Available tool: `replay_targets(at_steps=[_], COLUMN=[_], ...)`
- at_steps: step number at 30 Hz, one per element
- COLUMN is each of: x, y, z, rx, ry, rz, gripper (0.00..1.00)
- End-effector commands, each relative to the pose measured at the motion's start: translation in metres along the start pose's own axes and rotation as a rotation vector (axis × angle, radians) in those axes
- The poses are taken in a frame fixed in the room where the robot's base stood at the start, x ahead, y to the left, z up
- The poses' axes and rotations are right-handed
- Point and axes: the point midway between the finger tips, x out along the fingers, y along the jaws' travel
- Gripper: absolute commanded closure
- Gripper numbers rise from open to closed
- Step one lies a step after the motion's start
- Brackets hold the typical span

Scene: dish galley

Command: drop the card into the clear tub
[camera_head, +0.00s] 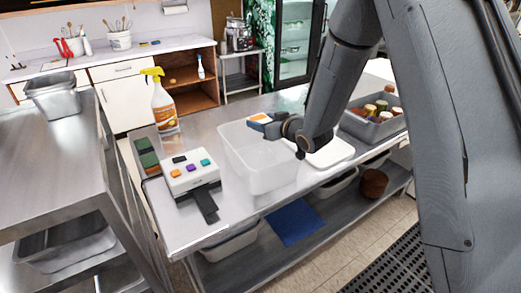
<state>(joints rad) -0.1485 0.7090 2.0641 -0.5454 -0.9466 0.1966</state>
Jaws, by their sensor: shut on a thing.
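The clear tub (248,169) stands on the steel counter in the middle of the view, and its inside looks empty. My gripper (272,126) is over the tub's far right part, above the rim. It is shut on a small flat piece with an orange and white face and a blue-grey edge, which looks like the card (260,117). My gripper and wrist hide part of the card. The card is apart from the tub floor.
A white box with coloured buttons (190,172) stands left of the tub. Behind it are a spray bottle (163,106) and a sponge tray (146,156). A white board (330,151) and a grey bin of jars (372,129) are to the right.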

Motion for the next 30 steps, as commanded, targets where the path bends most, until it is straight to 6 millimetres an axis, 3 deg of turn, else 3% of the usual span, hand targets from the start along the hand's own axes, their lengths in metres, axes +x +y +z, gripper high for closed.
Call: replay_targets(at_steps=[18, 29, 30], x=[0.014, 0.015, 0.015], y=[0.009, 0.007, 0.007], z=[0.053, 0.058, 0.058], rx=[0.005, 0.003, 0.003], ry=[-0.001, 0.000, 0.000], rz=[0.013, 0.011, 0.010], gripper=[0.67, 0.67, 0.43])
